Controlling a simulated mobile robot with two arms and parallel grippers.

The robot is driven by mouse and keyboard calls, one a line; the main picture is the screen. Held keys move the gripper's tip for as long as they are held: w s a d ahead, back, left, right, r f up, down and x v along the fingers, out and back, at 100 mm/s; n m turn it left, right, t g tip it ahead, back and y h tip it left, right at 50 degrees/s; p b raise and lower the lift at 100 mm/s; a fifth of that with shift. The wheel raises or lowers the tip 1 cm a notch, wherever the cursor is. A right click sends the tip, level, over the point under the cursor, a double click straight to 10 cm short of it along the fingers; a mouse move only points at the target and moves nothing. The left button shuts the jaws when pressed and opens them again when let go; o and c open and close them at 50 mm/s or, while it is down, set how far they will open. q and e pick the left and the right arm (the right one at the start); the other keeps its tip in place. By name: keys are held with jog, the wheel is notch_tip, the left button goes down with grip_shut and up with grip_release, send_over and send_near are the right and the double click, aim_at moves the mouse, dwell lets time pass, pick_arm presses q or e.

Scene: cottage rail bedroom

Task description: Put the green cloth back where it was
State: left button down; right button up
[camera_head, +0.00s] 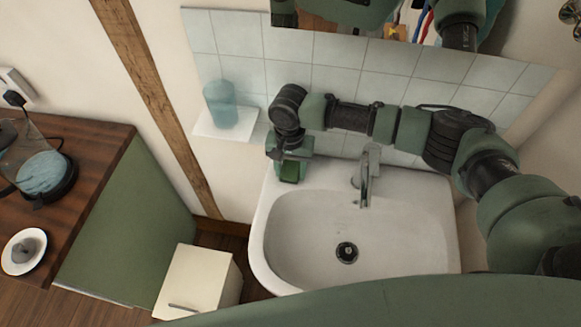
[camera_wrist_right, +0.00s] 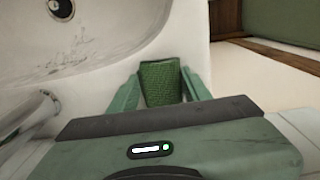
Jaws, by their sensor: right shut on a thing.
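My right gripper (camera_head: 289,176) reaches in from the right, over the back left corner of the white sink (camera_head: 262,235). It points down and is shut on the green cloth (camera_head: 290,171). In the right wrist view the cloth (camera_wrist_right: 161,82) is a small, textured dark green piece between the two fingers of the right gripper (camera_wrist_right: 164,84), with the sink's pale rim (camera_wrist_right: 190,30) beside it. I cannot tell whether the cloth touches the rim. My left gripper is out of view.
The tap (camera_head: 366,180) stands at the sink's back edge. A blue cup-like object (camera_head: 221,103) is on a small white wall shelf (camera_head: 222,132) left of the gripper. A cream box (camera_head: 196,281) stands on the floor. A wooden counter (camera_head: 85,150) is at left. The basin is empty.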

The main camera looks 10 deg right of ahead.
aim_at(290, 170)
jog(key=shift+f, duration=0.15)
jog(key=o, duration=1.1)
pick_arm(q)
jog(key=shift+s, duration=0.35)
pick_arm(e)
jog(key=shift+o, duration=0.4)
pick_arm(q)
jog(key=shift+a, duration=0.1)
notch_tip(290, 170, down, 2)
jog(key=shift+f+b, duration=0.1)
jog(key=shift+b, duration=1)
pick_arm(e)
notch_tip(290, 170, up, 12)
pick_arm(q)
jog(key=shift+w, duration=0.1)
pick_arm(e)
jog(key=shift+a, duration=0.1)
